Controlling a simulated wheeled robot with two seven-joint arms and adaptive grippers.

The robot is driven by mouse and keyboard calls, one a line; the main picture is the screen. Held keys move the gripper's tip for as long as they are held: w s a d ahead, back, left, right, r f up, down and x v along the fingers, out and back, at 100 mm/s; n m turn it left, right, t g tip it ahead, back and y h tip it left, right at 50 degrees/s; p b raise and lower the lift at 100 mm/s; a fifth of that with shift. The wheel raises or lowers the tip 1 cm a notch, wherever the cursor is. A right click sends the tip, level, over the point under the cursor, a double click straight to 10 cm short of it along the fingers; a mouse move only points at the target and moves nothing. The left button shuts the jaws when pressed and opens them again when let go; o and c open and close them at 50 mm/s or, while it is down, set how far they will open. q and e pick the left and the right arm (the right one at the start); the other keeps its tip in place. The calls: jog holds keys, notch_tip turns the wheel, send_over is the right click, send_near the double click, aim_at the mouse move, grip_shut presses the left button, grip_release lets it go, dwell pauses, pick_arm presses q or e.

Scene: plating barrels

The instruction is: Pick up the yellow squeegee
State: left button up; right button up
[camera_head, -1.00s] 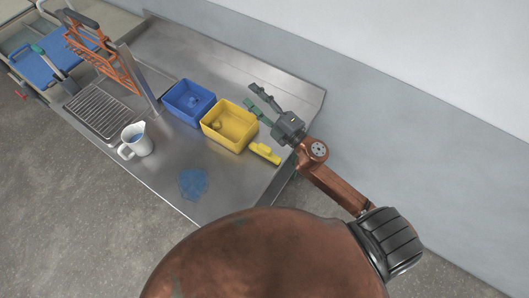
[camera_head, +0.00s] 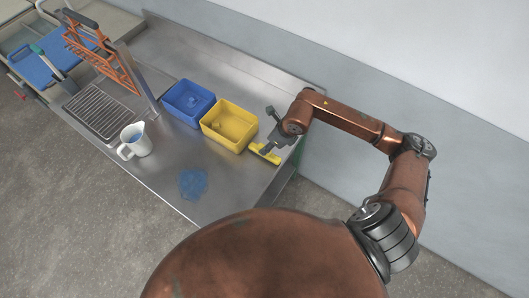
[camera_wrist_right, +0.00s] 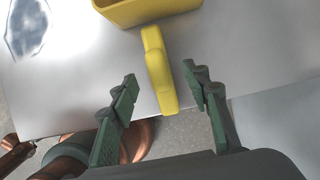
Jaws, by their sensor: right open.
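The yellow squeegee (camera_head: 264,153) lies on the steel bench, just in front of the yellow bin, near the bench's right end. My right gripper (camera_head: 270,132) is over it in the head view and partly covers it. In the right wrist view the squeegee (camera_wrist_right: 158,70) runs from near the bin toward the bench edge. My right gripper (camera_wrist_right: 163,92) is open there, its two green-padded fingers on either side of the squeegee's near end. My left gripper is not in view.
The yellow bin (camera_head: 238,113) and a blue bin (camera_head: 180,91) stand behind the squeegee. A white jug (camera_head: 135,140) and a blue puddle-like patch (camera_head: 193,183) are to the left. An orange rack (camera_head: 101,51) stands farther left. The bench's front is mostly clear.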

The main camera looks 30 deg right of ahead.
aim_at(271, 157)
jog(key=x, duration=0.5)
jog(key=shift+a+f, duration=0.1)
jog(key=shift+f, duration=0.35)
jog(key=shift+s, duration=0.1)
jog(key=shift+c, duration=0.4)
jog(key=shift+r, duration=0.1)
grip_shut()
